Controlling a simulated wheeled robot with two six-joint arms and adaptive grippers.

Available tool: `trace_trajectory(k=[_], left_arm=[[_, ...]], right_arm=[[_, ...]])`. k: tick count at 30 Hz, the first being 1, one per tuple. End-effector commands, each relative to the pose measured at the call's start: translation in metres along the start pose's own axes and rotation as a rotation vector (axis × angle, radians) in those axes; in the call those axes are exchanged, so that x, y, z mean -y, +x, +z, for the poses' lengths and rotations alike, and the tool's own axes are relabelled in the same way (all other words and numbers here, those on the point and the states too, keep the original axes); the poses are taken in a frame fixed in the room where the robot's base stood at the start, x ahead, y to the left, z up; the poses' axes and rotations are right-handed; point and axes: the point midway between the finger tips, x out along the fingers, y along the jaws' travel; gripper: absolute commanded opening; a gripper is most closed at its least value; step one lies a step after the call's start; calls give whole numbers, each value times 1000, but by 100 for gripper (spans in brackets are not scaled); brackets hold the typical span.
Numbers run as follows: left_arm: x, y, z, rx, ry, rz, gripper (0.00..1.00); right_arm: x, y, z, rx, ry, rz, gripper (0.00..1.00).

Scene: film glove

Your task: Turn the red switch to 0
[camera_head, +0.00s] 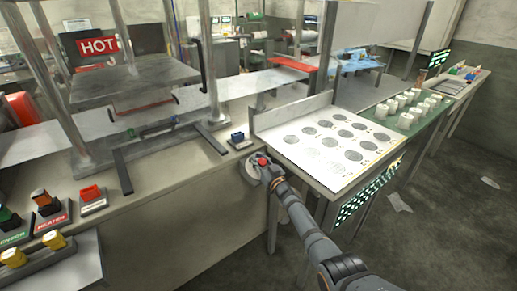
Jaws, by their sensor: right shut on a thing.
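A small red switch knob (263,161) shows at the front edge of the grey bench, in front of a pale round plate (251,172). My right gripper (265,168) reaches up to it from the lower right and is shut on it. The gripper's fingers hide part of the knob, and its marks, including the 0, are too small to read. My left gripper is not in view.
A blue switch (237,136) sits on the bench just behind. A red rocker switch (92,193) and an orange switch (41,197) are at the left. A white table with dark discs (290,120) stands close at the right.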

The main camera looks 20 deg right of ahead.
Motion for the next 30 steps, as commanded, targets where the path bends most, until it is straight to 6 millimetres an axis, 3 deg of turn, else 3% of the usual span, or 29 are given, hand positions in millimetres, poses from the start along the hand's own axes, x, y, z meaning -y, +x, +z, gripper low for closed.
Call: trace_trajectory(k=[13,30], left_arm=[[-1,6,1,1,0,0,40],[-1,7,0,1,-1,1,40]], right_arm=[[7,0,-1,-5,-74,-208,0],[8,0,-1,-2,-82,-237,0]])
